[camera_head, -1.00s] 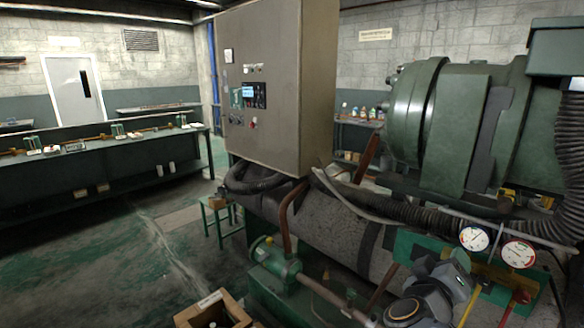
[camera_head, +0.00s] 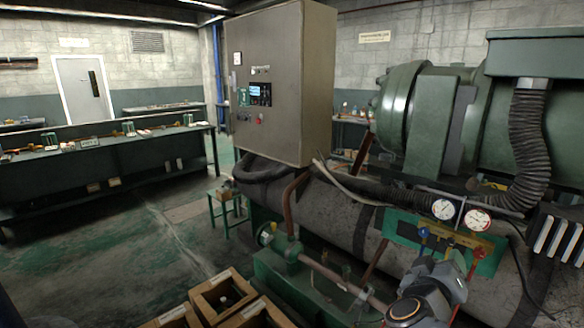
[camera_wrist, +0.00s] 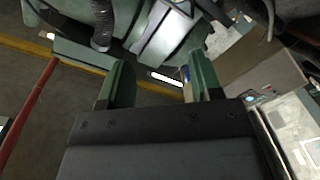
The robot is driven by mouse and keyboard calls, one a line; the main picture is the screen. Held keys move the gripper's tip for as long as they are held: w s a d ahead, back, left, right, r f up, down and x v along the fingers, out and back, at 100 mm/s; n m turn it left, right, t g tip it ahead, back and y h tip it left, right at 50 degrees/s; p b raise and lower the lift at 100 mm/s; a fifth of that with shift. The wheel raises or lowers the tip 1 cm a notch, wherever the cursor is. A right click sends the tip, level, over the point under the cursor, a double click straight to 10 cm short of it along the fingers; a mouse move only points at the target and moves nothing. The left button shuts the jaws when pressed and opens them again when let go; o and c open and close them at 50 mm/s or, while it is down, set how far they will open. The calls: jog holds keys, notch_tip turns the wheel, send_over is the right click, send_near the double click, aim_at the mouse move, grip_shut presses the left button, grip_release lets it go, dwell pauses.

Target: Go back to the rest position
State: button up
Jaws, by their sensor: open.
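My gripper (camera_wrist: 162,72) shows in the wrist view with its two green fingers apart. Nothing shows between the fingertips, so it is open and empty. In the head view my grey arm is at the lower right, in front of the gauge manifold; the fingers cannot be made out there. The gauge manifold (camera_head: 405,228) is a green panel on the machine, with a left white dial gauge (camera_head: 443,209), a right white dial gauge (camera_head: 478,220), a blue valve knob (camera_head: 424,233) and a red valve knob (camera_head: 478,253).
A large grey control cabinet (camera_head: 290,120) stands above the machine's grey tank (camera_head: 345,215). A green compressor body (camera_head: 440,115) and black corrugated hose (camera_head: 527,145) are at the right. Open wooden boxes (camera_head: 236,288) stand at the bottom. The floor (camera_head: 110,240) at the left is clear up to the workbench.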

jog(key=w+a+f+g+y, duration=0.1)
jog(key=a+f+y, duration=0.3)
jog(key=a+y, duration=0.2)
jog(key=a+f+g+y, duration=0.1)
jog(key=a+f+y, duration=0.3)
jog(key=a+y, duration=0.2)
jog(key=s+a+f+g+p, duration=0.1)
jog(key=s+f+g+p, duration=0.1)
jog(key=s+g, duration=0.5)
jog(key=s+f, duration=0.1)
jog(key=s, duration=0.2)
jog(key=shift+m+g, duration=0.3)
jog(key=shift+w+a, duration=0.1)
dwell(0.6)
